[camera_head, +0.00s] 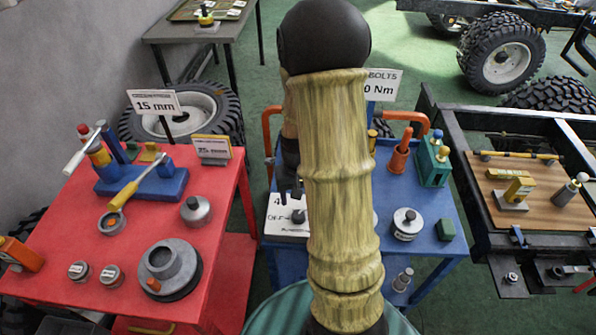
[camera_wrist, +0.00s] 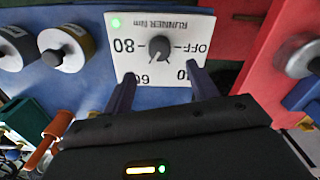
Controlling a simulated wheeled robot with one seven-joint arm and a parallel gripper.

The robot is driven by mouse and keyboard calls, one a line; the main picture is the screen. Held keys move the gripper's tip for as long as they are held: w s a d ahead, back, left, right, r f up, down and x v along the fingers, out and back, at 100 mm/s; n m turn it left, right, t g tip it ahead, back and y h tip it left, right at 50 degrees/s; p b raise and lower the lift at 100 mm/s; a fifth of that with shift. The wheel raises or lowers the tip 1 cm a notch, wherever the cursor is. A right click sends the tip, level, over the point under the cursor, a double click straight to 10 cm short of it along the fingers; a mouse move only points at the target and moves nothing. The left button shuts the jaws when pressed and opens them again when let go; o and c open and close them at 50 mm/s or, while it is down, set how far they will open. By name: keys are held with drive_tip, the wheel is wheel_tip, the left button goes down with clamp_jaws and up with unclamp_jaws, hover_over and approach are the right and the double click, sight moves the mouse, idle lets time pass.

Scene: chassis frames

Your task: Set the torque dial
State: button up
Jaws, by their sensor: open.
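The torque dial is a dark round knob (camera_wrist: 158,50) on a white panel (camera_wrist: 185,20) marked OFF, 40, 60 and 80, seen upside down in the wrist view. A small pointer mark seems to face the lower left there, between 80 and 60; its exact setting is hard to tell. In the head view the panel (camera_head: 280,229) lies on the blue cart, partly hidden by my arm. My gripper (camera_wrist: 160,80) is open and empty, its fingers apart on the near side of the knob. It also shows above the panel in the head view (camera_head: 290,188).
A sign reading "BOLTS" and "0 Nm" (camera_head: 383,84) is partly hidden behind my arm. The blue cart (camera_head: 435,212) also carries a grey disc-topped part (camera_head: 407,224) and an orange-handled tool (camera_head: 400,155). A red table (camera_head: 220,215) stands left. A green light (camera_wrist: 116,22) glows on the panel.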

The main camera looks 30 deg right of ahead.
wheel_tip(320, 180, up, 9)
idle(0.3)
drive_tip(key=shift+r, duration=0.1)
drive_tip(key=s+a+r+n+t+p, duration=0.1)
drive_tip(key=s+a+r+n+t, duration=0.1)
drive_tip(key=s+a, duration=0.4)
drive_tip(key=a+n, duration=0.1)
drive_tip(key=a, duration=0.4)
drive_tip(key=shift+a+r+n+t+p, duration=0.2)
drive_tip(key=shift+a+n+t+p, duration=0.1)
drive_tip(key=shift+a+n+p, duration=0.1)
drive_tip(key=shift+s, duration=0.1)
drive_tip(key=shift+d, duration=0.1)
